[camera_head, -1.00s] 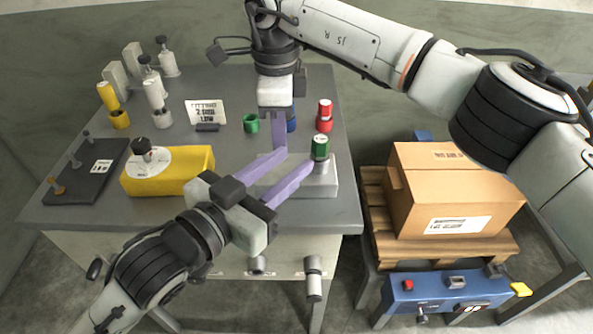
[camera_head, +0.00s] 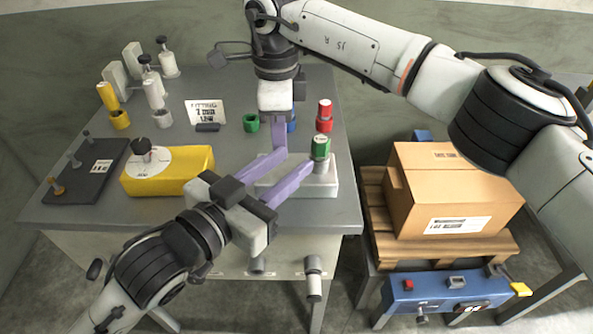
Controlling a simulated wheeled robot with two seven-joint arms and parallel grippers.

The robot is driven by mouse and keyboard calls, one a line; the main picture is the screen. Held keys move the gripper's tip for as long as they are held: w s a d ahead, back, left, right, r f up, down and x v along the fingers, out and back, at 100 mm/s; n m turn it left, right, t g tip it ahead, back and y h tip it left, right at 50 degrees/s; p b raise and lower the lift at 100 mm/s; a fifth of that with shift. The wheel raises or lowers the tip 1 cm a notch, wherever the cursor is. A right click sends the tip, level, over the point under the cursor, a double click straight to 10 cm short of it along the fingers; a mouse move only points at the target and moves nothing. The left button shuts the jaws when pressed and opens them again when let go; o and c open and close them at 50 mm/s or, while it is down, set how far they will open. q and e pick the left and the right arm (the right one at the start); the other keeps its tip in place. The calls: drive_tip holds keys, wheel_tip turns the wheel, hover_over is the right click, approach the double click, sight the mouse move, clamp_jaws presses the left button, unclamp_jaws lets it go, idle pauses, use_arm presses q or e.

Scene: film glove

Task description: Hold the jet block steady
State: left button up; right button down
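A pale grey metal block (camera_head: 325,184), apparently the jet block, lies near the table's front right. A green-capped cylinder (camera_head: 320,148) stands upright on it. My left gripper (camera_head: 297,160) reaches in from the front left. Its two purple fingers are spread apart over the block and hide part of it; I cannot tell whether they touch it. My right gripper (camera_head: 279,141) hangs down from the back, just behind the block. Only one of its fingers shows clearly, so its opening is hidden.
A yellow block with a white dial (camera_head: 196,165) and a dark tray with pegs (camera_head: 88,172) lie on the left of the grey table (camera_head: 190,212). A cardboard box (camera_head: 440,200) sits on a pallet to the right.

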sight(316, 154)
drive_tip(key=shift+f, duration=0.65)
drive_tip(key=shift+f, duration=0.5)
drive_tip(key=shift+f, duration=0.25)
use_arm(q)
drive_tip(key=shift+s, duration=0.1)
use_arm(e)
drive_tip(key=shift+s+f, duration=0.15)
drive_tip(key=shift+f, duration=0.15)
idle(1.5)
use_arm(q)
drive_tip(key=shift+o, duration=0.4)
drive_tip(key=shift+n+t, duration=0.3)
drive_tip(key=shift+t, duration=0.5)
drive_tip(key=shift+s+a+f, duration=0.1)
drive_tip(key=shift+s+f, duration=0.15)
drive_tip(key=shift+f, duration=0.35)
drive_tip(key=shift+s+a+f, duration=0.1)
drive_tip(key=shift+s+f, duration=0.15)
drive_tip(key=shift+f, duration=0.4)
drive_tip(key=shift+s+f, duration=0.25)
drive_tip(key=shift+f, duration=0.45)
drive_tip(key=x, duration=1.1)
drive_tip(key=shift+w+d, duration=0.2)
drive_tip(key=shift+w, duration=0.15)
use_arm(e)
drive_tip(key=shift+d, duration=0.1)
